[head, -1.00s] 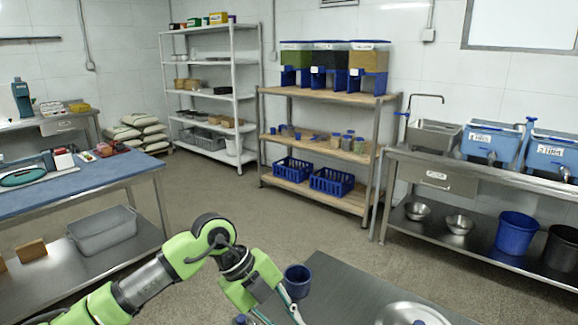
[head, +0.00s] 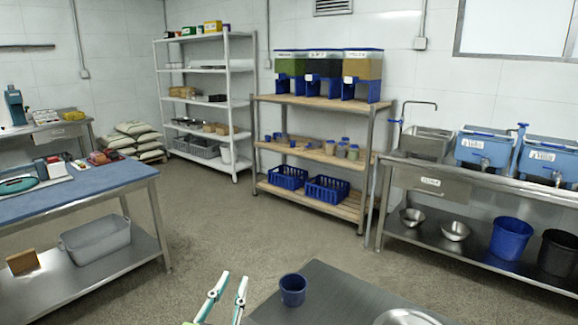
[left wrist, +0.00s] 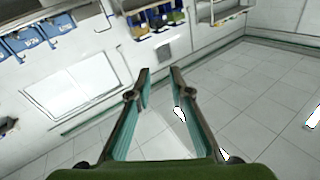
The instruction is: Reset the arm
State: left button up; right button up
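My left gripper (head: 231,287) shows at the bottom of the head view, fingers pointing up and spread apart, with nothing between them. The rest of my left arm is mostly below the head view's edge. My right gripper is not in either view.
A blue cup (head: 293,290) stands on the steel table (head: 335,300) just right of my left gripper, beside a round metal part (head: 408,318). A blue-topped table (head: 75,203) is at left. Open floor (head: 215,240) lies between.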

pick_arm(q)
jog(key=s+a+f+n+g+y, duration=0.1)
jog(key=s+a+f+g+y, duration=0.15)
jog(key=f, duration=0.35)
jog(key=s+a+f+n+g+y, duration=0.1)
jog(key=s+a+f+g, duration=0.15)
jog(key=f, duration=0.25)
jog(key=s+a+f+g, duration=0.2)
jog(key=s+f+g, duration=0.45)
jog(key=s, duration=0.65)
jog(key=s+a+f+g, duration=0.2)
jog(key=s+f+g, duration=0.2)
jog(key=s+f, duration=0.75)
notch_tip(320, 180, down, 25)
jog(key=s+g, duration=0.1)
jog(key=s, duration=0.2)
jog(key=s+a+f+g, duration=0.1)
jog(key=s+a+f, duration=0.2)
jog(key=s+f, duration=1.2)
jog(key=shift+s+f+m, duration=0.3)
jog(key=shift+s, duration=0.45)
jog(key=shift+h, duration=0.25)
